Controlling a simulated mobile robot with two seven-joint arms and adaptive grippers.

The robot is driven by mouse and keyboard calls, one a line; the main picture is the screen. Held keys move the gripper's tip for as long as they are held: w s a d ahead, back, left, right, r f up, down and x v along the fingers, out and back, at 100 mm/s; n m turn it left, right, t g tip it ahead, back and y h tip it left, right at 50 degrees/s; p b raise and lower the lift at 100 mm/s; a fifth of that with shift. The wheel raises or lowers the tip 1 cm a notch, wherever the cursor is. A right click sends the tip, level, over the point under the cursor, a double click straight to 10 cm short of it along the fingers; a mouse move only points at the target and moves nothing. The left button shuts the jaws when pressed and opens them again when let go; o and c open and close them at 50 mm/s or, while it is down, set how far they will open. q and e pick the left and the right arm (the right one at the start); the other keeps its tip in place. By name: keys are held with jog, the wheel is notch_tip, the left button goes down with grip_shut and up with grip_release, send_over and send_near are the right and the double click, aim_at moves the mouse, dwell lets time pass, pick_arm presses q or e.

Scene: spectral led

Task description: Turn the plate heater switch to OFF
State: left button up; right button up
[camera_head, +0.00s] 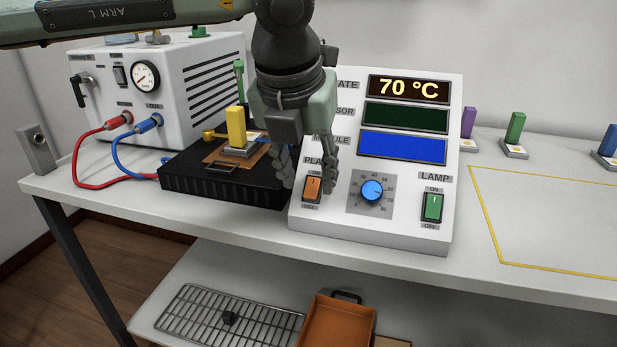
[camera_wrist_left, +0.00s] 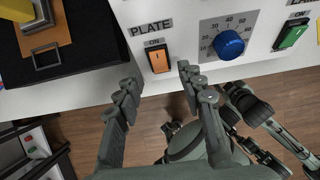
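The plate heater switch (camera_head: 313,189) is an orange rocker at the lower left of the white control panel (camera_head: 400,240), with ON above it and OFF below. It also shows in the left wrist view (camera_wrist_left: 158,60), just beyond and between my fingertips. My left gripper (camera_head: 308,182) is open and empty, its fingers pointing down in front of the panel beside the switch. In the left wrist view the left gripper (camera_wrist_left: 157,82) has its two fingers apart. Whether a finger touches the panel is unclear. The panel's top display reads 70 °C. My right gripper is not clearly visible.
A blue dial (camera_head: 372,191) and a green lamp switch (camera_head: 432,207) sit right of the orange switch. The black plate heater (camera_head: 220,190) stands left of the panel with a yellow-handled piece (camera_head: 236,128) on it. A white pump box (camera_head: 150,85) with red and blue hoses is farther left.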

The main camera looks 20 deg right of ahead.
aim_at(312, 188)
pick_arm(q)
jog(key=shift+x, duration=1.05)
pick_arm(e)
jog(key=shift+w+f, duration=0.25)
jog(key=shift+f, duration=0.05)
pick_arm(q)
jog(key=shift+c, duration=0.4)
jog(key=shift+c, duration=1.2)
grip_shut()
pick_arm(e)
jog(key=shift+w+a+r, duration=0.1)
